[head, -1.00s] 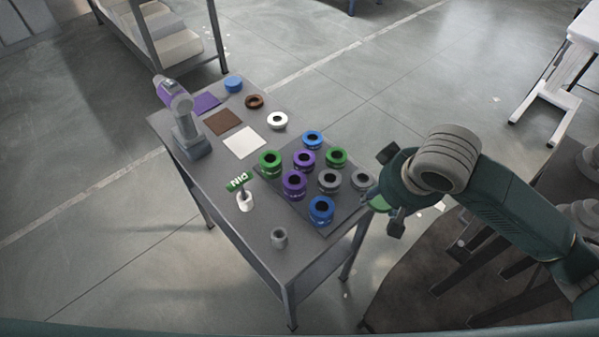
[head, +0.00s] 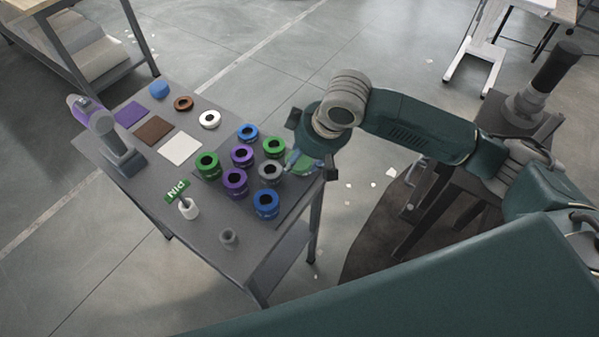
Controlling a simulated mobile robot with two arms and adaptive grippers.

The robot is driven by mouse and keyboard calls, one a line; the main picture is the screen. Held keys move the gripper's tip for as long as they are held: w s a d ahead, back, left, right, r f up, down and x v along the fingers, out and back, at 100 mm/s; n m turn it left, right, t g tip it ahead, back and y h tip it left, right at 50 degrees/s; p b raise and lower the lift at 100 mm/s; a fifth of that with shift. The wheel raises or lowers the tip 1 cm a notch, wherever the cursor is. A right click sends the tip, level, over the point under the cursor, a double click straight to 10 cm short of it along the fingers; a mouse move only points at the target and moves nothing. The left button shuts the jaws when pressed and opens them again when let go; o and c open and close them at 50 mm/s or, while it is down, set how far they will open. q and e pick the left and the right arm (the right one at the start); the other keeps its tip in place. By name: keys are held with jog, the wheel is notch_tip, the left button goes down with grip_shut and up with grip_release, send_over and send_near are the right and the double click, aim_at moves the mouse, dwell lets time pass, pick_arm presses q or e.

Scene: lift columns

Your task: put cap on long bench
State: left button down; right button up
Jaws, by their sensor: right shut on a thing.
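My right gripper (head: 314,148) comes in from the right and hangs over the right edge of the grey table (head: 150,185). It is shut on a light green thing (head: 304,163), probably the cap, mostly hidden by the fingers. I cannot tell whether the cap touches the table. A blue cap-like piece (head: 160,89) stands at the table's far end. A bench with a wooden top (head: 30,5) and a lower shelf is partly in view at the upper left. I cannot tell which one is the long bench. My left gripper is not in view.
Several coloured rings, one a blue ring (head: 266,202), stand on a dark mat. A green sign on a white stand (head: 189,208), a grey cup (head: 228,237) and a purple-grey device (head: 118,148) are also on the table. The floor beyond is open.

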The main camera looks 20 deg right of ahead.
notch_tip(320, 180, down, 7)
jog(key=shift+f, duration=0.1)
dwell(0.3)
jog(key=o, duration=1.6)
